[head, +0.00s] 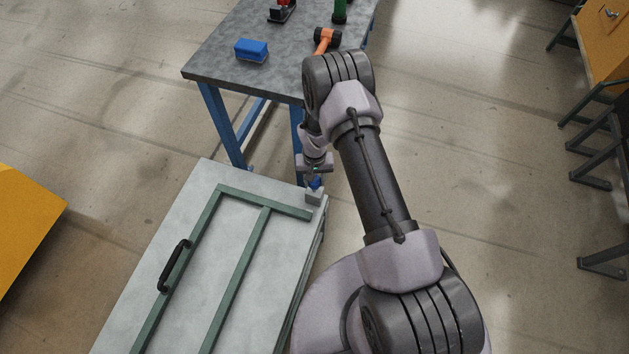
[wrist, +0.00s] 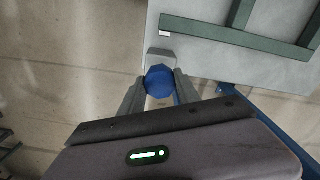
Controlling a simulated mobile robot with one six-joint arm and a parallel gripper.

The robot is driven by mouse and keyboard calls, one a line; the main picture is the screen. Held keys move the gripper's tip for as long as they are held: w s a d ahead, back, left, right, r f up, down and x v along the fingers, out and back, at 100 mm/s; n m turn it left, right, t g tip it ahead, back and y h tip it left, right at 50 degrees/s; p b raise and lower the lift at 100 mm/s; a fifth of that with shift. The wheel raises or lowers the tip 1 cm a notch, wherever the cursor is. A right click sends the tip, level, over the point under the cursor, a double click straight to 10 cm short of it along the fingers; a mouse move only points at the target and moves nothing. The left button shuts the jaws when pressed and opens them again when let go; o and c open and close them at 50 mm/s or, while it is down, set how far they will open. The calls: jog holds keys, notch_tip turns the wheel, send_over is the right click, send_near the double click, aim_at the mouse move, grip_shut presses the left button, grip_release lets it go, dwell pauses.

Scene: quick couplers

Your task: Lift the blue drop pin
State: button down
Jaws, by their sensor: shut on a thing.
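The blue drop pin (wrist: 160,80) shows its round, faceted blue top in the wrist view, between the fingers of my gripper (wrist: 159,88). My gripper is shut on it. In the head view the blue pin (head: 315,184) is a small patch below my gripper (head: 314,177), at the far right corner of a pale panel (head: 200,215) with a green frame. A grey bracket (head: 314,197) sits at that corner, just under the pin. The lower part of the pin is hidden, so I cannot tell whether it is still in the bracket.
A black handle (head: 174,266) is on the panel's left side.

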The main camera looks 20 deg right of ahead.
jog(key=shift+w+r, duration=0.1)
jog(key=shift+w, duration=0.05)
jog(key=c, duration=0.9)
grip_release()
notch_tip(320, 180, up, 18)
jog(key=p, duration=0.5)
jog(key=shift+f, duration=0.25)
